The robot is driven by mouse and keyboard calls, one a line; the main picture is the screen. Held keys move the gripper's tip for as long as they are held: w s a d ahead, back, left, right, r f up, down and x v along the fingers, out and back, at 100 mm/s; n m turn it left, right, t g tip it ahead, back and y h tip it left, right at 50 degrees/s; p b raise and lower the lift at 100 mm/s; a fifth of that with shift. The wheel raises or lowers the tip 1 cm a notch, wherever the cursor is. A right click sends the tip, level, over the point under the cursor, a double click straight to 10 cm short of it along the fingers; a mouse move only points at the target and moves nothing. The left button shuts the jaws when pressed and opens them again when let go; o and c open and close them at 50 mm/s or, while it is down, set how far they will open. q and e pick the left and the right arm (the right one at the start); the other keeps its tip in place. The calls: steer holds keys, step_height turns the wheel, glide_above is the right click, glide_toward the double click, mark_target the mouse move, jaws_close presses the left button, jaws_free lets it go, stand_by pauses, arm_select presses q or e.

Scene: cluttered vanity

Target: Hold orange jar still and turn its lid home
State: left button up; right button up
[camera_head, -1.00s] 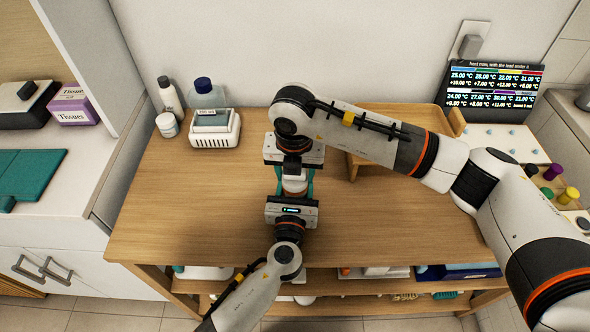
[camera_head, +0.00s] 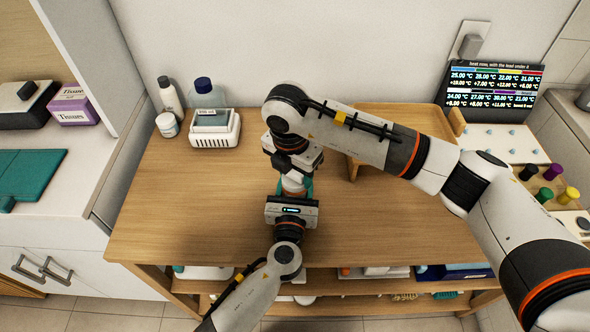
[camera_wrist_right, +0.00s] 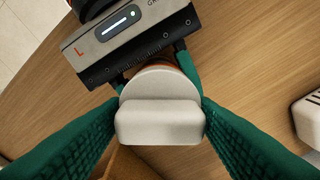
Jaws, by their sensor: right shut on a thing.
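The orange jar (camera_head: 295,193) stands upright between my two grippers above the middle of the wooden table, mostly hidden by them. In the right wrist view only a thin orange edge (camera_wrist_right: 179,69) shows behind the white lid (camera_wrist_right: 160,119). The lid is round with a raised bar across it and sits on the jar. My right gripper (camera_head: 292,180) is shut on the lid, its green fingers on either end of the bar. My left gripper (camera_head: 294,196) comes from the front with its fingers on both sides of the jar, shut on it.
A wooden tray (camera_head: 410,117) and a display (camera_head: 493,87) are at the back right.

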steer(key=m, duration=0.3)
steer(key=shift+m, duration=0.8)
steer(key=m, duration=0.2)
steer(key=shift+m+g+h, duration=0.3)
steer(key=shift+m+g, duration=0.1)
steer(key=shift+m, duration=0.9)
steer(key=m, duration=0.4)
steer(key=shift+m+g, duration=0.3)
steer(key=shift+g, duration=0.1)
